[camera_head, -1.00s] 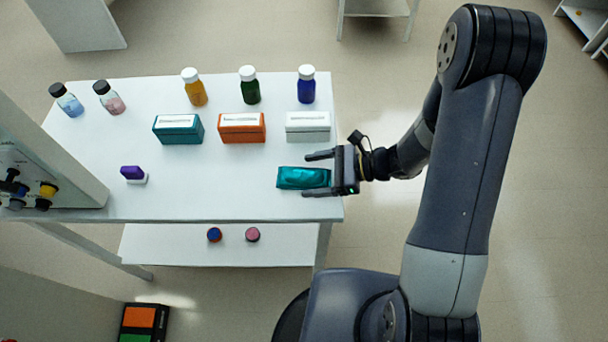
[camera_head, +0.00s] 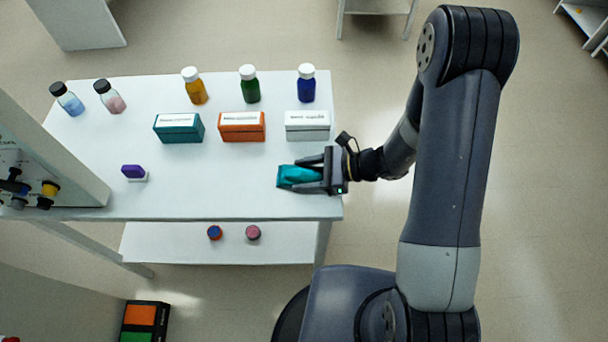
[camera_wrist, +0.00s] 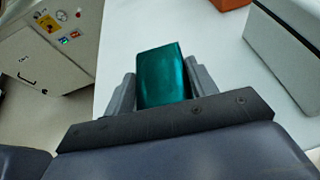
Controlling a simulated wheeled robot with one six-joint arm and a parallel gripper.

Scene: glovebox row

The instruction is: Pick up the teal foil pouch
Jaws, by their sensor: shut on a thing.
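The teal foil pouch (camera_head: 296,176) is at the right front part of the white table in the head view. My gripper (camera_head: 308,177) reaches in from the right and is shut on the pouch, one finger along each long side. In the wrist view the pouch (camera_wrist: 161,76) stands out between the two fingers of my gripper (camera_wrist: 162,86). The pouch's near end is hidden by the gripper. I cannot tell whether the pouch touches the table or is slightly above it.
Behind the pouch stand a white box (camera_head: 308,126), an orange box (camera_head: 242,127) and a teal box (camera_head: 179,128). Several bottles line the back, including a blue one (camera_head: 306,85). A purple object (camera_head: 133,172) is at left. The table (camera_head: 215,185) is clear left of the pouch.

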